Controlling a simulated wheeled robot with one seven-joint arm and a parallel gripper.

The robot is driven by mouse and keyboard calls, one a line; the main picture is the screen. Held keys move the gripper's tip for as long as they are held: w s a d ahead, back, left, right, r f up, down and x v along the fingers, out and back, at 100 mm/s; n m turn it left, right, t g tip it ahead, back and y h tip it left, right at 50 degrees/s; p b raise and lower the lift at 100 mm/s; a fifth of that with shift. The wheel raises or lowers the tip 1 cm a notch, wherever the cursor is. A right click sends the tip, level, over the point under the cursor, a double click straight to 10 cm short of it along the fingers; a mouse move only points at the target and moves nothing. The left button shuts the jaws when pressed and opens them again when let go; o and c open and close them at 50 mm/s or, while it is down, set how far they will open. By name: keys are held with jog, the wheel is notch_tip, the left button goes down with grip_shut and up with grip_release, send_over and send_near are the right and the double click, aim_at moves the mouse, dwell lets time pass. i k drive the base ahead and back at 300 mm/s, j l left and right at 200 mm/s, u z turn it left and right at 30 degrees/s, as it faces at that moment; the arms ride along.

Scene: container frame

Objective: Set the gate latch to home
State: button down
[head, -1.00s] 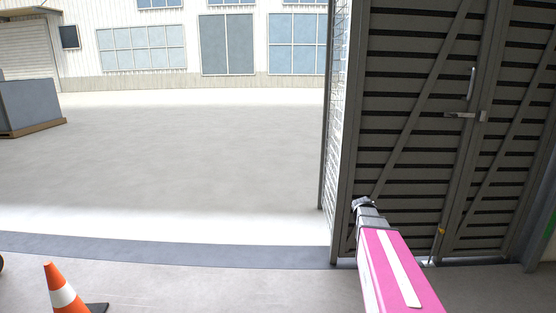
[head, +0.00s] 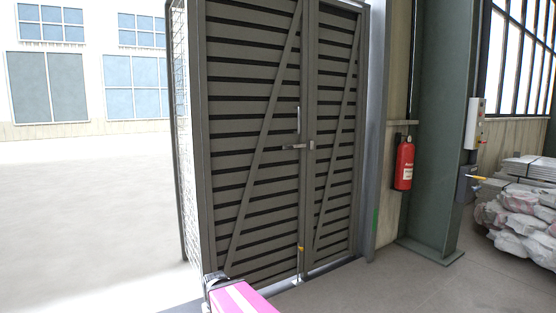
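The gate (head: 255,190) is a dark grey slatted double gate with diagonal braces, standing shut in the middle of the head view. The gate latch (head: 296,147) is a small pale metal bar lying about level across the seam between the leaves. A vertical handle (head: 298,120) stands just above it. My gripper's fingers cannot be made out.
A red fire extinguisher (head: 404,163) hangs right of the gate, beside a green steel column (head: 440,130). Stacked white sacks (head: 520,212) lie at far right. The floor (head: 400,285) in front of the gate's right side is clear.

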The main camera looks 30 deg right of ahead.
aim_at(291, 147)
jog(key=z, duration=1.05)
